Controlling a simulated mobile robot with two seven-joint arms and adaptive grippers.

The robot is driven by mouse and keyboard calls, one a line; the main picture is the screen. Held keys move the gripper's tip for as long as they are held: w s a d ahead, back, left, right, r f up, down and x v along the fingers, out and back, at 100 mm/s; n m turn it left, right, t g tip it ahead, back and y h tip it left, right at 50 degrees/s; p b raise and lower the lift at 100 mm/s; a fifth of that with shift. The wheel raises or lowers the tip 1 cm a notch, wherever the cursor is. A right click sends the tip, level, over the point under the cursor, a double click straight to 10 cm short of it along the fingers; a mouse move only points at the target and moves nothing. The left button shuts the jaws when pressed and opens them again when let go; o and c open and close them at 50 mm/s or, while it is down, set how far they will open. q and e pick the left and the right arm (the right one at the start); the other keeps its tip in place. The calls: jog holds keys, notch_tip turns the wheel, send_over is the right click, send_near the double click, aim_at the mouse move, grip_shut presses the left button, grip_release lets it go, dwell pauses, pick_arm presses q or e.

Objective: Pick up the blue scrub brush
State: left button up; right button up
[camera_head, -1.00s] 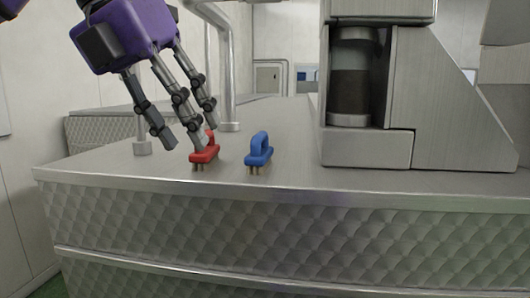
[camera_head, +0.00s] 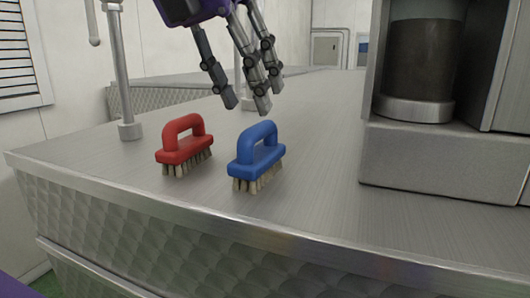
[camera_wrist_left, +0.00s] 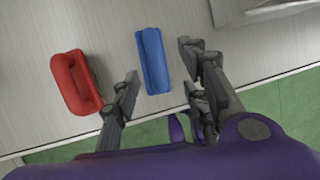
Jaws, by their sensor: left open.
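The blue scrub brush (camera_head: 257,160) stands upright on its bristles on the metal counter, with its loop handle on top. My left gripper (camera_head: 247,100) is open and empty, its fingers pointing down above and a little behind the blue brush in the head view. In the left wrist view the blue brush (camera_wrist_left: 154,60) lies between the lines of the open fingers (camera_wrist_left: 160,92), apart from them. A red scrub brush (camera_head: 184,147) stands to the left of the blue one; it also shows in the left wrist view (camera_wrist_left: 76,82). My right gripper is not in view.
The metal counter (camera_head: 310,205) has a quilted front and is clear around the brushes. A steel machine with a dark cylinder (camera_head: 420,60) stands to the right. A metal post (camera_head: 119,80) rises at the left, and another stands behind the gripper.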

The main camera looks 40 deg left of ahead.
pick_arm(q)
send_over(259, 152)
jog(key=s, duration=0.1)
jog(key=f, duration=0.4)
jog(key=shift+a+f+p, duration=0.2)
jog(key=shift+f+p, duration=0.1)
jog(key=shift+f, duration=0.05)
jog(key=shift+w+f, duration=0.2)
jog(key=shift+f, duration=0.2)
jog(key=shift+d, duration=0.1)
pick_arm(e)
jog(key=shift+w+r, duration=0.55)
pick_arm(q)
grip_shut()
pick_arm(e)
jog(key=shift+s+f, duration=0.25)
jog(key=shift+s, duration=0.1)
